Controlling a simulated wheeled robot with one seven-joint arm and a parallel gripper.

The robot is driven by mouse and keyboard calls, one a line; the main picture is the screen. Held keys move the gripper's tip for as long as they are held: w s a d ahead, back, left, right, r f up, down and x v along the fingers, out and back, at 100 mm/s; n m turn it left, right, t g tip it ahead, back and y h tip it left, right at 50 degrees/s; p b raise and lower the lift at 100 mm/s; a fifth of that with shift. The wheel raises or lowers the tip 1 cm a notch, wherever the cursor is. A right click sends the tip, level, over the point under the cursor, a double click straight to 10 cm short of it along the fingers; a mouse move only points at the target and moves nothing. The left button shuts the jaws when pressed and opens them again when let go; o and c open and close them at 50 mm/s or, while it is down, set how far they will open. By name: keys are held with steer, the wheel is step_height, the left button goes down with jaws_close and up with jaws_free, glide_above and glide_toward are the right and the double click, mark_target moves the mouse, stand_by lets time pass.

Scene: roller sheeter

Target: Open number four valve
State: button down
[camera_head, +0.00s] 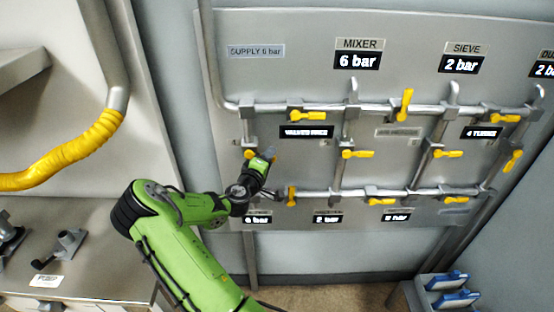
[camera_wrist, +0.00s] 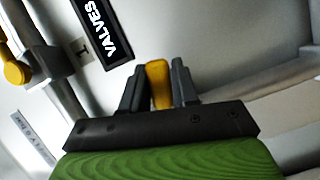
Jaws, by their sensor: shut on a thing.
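A grey panel (camera_head: 225,80) carries pipes with several yellow lever valves. My gripper (camera_head: 266,155) is at the left side of the panel, by the valve (camera_head: 249,154) on the left vertical pipe. In the wrist view my gripper (camera_wrist: 158,88) is shut on a yellow valve handle (camera_wrist: 158,72), which stands between the two dark fingers. The fingers hide most of this handle in the head view. Small number plates by the valves are too small to read, so I cannot tell from them which valve is number four.
Other yellow valves sit close by, one above (camera_head: 308,115) and one to the right (camera_head: 357,153). A dark display (camera_head: 307,132) begins with "VALVES". A yellow hose (camera_head: 70,155) hangs at the left. A grey bin with blue-handled items (camera_head: 447,281) stands at the lower right.

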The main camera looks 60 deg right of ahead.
steer(key=shift+w+f+m+y+b, duration=0.1)
steer(key=shift+f+m+y+b, duration=0.2)
steer(key=shift+f+m+b, duration=0.4)
steer(key=w+a+f+m+t+y+b, duration=0.2)
steer(key=m+b, duration=0.7)
steer(key=b, duration=0.5)
steer(key=shift+w+a+f+m+t+y, duration=0.4)
steer(key=shift+w+f+t+y, duration=0.35)
steer(key=shift+w+t+y, duration=0.7)
steer(key=shift+w+h, duration=0.2)
steer(key=shift+h, duration=0.05)
steer(key=c, duration=0.9)
jaws_free()
steer(key=shift+c, duration=0.2)
